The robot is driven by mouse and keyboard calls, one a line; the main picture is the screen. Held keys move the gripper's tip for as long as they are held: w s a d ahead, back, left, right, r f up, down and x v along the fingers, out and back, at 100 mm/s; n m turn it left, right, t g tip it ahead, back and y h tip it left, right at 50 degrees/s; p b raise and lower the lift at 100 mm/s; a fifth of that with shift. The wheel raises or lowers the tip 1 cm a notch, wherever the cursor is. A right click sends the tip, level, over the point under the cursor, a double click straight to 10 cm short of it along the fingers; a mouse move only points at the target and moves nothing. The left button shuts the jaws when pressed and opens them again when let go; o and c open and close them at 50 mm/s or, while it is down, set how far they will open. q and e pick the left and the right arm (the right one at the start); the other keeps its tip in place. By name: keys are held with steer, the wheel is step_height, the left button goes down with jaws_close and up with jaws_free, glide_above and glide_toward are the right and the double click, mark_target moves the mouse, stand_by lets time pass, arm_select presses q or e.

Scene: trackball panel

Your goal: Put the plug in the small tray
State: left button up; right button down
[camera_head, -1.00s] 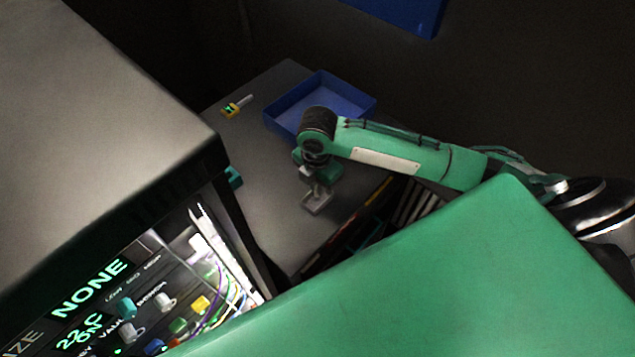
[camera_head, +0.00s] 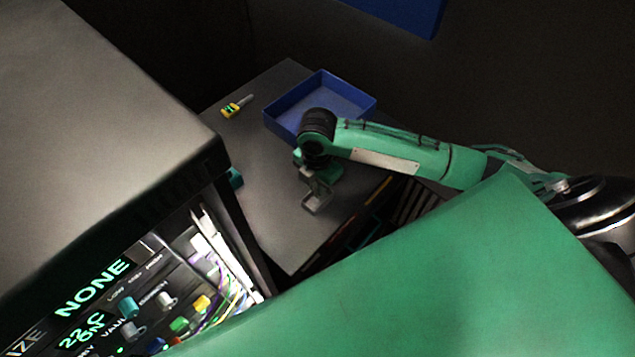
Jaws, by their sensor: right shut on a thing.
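My right gripper (camera_head: 316,199) is low over the grey table (camera_head: 268,205), in front of the blue tray. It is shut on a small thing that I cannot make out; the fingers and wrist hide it. The small blue tray (camera_head: 279,123) stands at the table's back right, and my right wrist covers its front corner. No plug can be clearly told apart. A small yellow-and-green piece with a pale pin (camera_head: 232,109) lies on the table left of the tray. My left gripper is not in view.
A dark cabinet (camera_head: 110,110) with a lit panel (camera_head: 100,290), knobs and cables fills the left. A teal thing (camera_head: 235,178) shows partly behind its edge. Slots and coloured strips (camera_head: 380,195) line the table's right front. The table between cabinet and gripper is clear.

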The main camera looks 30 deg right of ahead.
steer(key=shift+f, duration=0.5)
stand_by(0.3)
steer(key=c, duration=1.3)
jaws_free()
steer(key=shift+c, duration=0.2)
steer(key=shift+r+b, duration=0.35)
steer(key=shift+r, duration=0.25)
step_height(320, 180, up, 13)
steer(key=b, duration=0.3)
steer(key=shift+f, duration=0.2)
